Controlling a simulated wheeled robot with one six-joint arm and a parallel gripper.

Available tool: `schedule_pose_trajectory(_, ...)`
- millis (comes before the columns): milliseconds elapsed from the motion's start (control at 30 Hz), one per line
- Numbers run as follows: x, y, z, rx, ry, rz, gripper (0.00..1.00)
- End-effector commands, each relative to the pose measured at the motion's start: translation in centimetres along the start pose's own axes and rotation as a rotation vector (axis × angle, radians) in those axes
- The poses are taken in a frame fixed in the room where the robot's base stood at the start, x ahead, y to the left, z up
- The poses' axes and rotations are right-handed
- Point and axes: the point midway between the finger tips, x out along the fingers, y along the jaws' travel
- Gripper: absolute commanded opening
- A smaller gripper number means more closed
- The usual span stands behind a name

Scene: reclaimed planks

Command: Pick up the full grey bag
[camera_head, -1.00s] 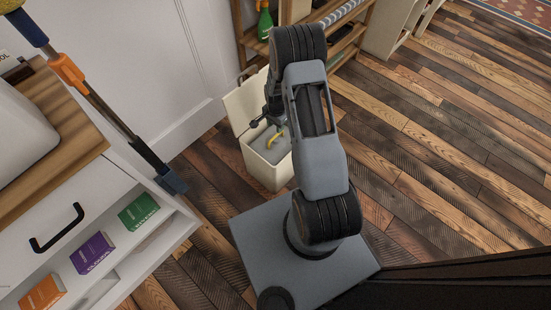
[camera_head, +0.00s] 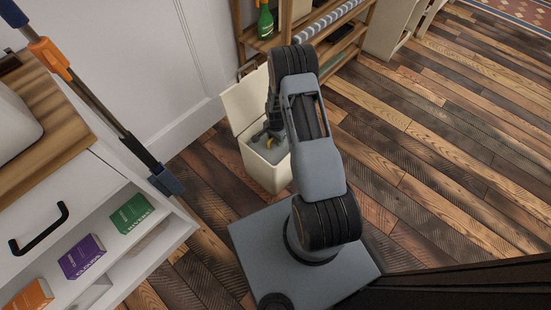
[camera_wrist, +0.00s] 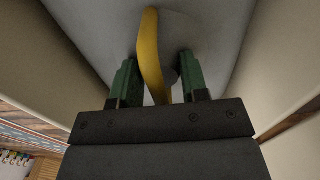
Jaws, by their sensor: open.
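The full grey bag (camera_head: 272,150) fills the inside of a cream bin with its lid up. It also shows in the wrist view (camera_wrist: 205,30) as a grey surface with a yellow strip (camera_wrist: 150,50) standing out from it. My gripper (camera_wrist: 157,75) is open, with its green fingers on either side of the yellow strip. I cannot tell whether either finger touches it. In the head view my gripper (camera_head: 268,137) is down at the bin's mouth, and the strip is mostly hidden there.
The cream bin's (camera_head: 268,181) walls stand close around my gripper. A wooden shelf (camera_head: 262,43) with a green spray bottle (camera_head: 265,20) is behind. A white drawer unit (camera_head: 150,262) with small boxes and a leaning pole (camera_head: 105,108) are left. Plank floor at right is clear.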

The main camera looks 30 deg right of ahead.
Motion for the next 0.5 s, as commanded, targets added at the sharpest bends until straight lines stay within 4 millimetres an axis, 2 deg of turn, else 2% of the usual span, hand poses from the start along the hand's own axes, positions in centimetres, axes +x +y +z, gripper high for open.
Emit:
schedule_pose_trajectory(200, 0.09, -0.02, -0.02, 0.0, 0.001, -0.001, 0.41)
schedule_pose_trajectory(500, 0.08, -0.01, -0.01, 0.0, 0.0, -0.001, 0.12)
